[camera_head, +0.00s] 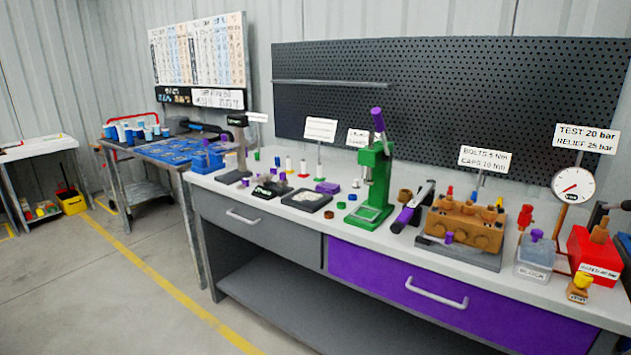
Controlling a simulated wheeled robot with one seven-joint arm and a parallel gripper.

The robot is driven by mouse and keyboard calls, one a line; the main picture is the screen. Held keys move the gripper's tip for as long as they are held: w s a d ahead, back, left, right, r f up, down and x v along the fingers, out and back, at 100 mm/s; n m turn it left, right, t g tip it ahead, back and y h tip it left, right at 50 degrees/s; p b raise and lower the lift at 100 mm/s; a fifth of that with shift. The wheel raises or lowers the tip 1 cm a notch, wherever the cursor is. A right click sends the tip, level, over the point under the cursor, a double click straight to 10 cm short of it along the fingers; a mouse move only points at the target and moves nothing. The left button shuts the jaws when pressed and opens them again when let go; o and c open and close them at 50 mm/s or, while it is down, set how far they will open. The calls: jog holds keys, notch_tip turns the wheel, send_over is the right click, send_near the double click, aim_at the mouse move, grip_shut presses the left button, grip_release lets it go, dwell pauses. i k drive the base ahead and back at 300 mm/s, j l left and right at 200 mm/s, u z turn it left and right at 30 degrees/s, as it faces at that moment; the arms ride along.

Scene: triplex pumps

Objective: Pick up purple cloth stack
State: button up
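A small flat purple thing (327,187), which looks like the cloth stack, lies on the white workbench top (292,210). It sits behind a dark square tray or plate (308,200) and left of the green press (376,185). It is small in the picture, so its folds cannot be made out. My gripper is not in view.
A brown pump block (465,225), a gauge (572,185) and a red box (596,255) crowd the bench's right side. Small bottles and sign stands surround the purple thing. Below are grey and purple drawers (430,290). Open floor (130,290) lies at left.

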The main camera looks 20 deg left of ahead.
aim_at(326, 187)
jog(key=i+j, duration=0.35)
jog(key=j, duration=0.15)
jog(key=i+j, duration=0.35)
jog(key=j, duration=0.15)
jog(key=i+j, duration=0.3)
jog(key=j, duration=0.25)
jog(key=i+j, duration=0.35)
jog(key=j, duration=0.15)
jog(key=i+j, duration=0.35)
jog(key=j, duration=0.15)
jog(key=i+j, duration=0.35)
jog(key=j, duration=0.15)
jog(key=i+j, duration=0.3)
jog(key=j, duration=0.25)
jog(key=u, duration=0.05)
